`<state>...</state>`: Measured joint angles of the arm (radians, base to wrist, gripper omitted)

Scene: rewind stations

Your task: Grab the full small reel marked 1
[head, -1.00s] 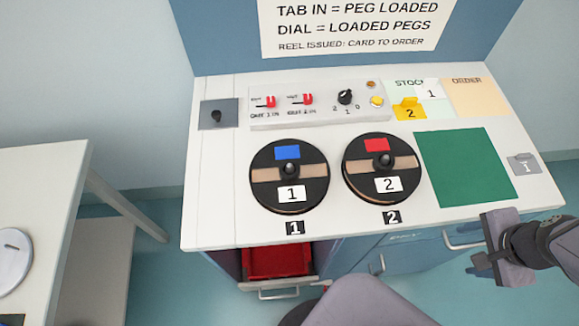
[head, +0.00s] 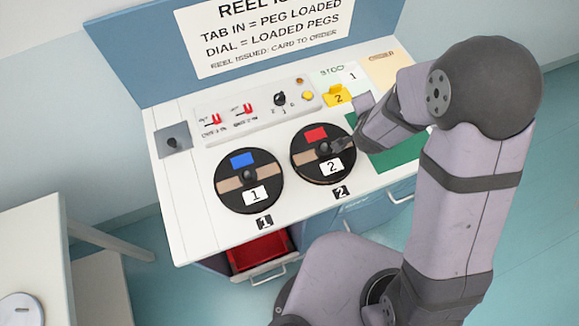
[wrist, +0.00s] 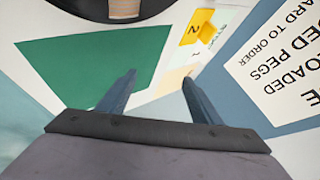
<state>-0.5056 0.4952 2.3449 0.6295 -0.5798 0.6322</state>
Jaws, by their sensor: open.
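The reel marked 1 (head: 264,205) is a black disc with a blue patch, a tan band and a white "1" label. It lies on the left station of the white bench. The reel marked 2 (head: 304,165), with a red patch, lies to its right. My gripper (wrist: 159,77) is open and empty in the wrist view, with the green mat (wrist: 95,60) and a yellow card 2 (wrist: 194,28) ahead. In the head view my arm reaches over the bench's right side, near the reel marked 2 and apart from the reel marked 1.
A control panel (head: 220,145) with red switches and a dial stands behind the reels. A red drawer (head: 258,253) is open below the bench front. The cards (head: 338,96) lie at the back right. My arm covers much of the green mat. Another white table (head: 30,240) is at left.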

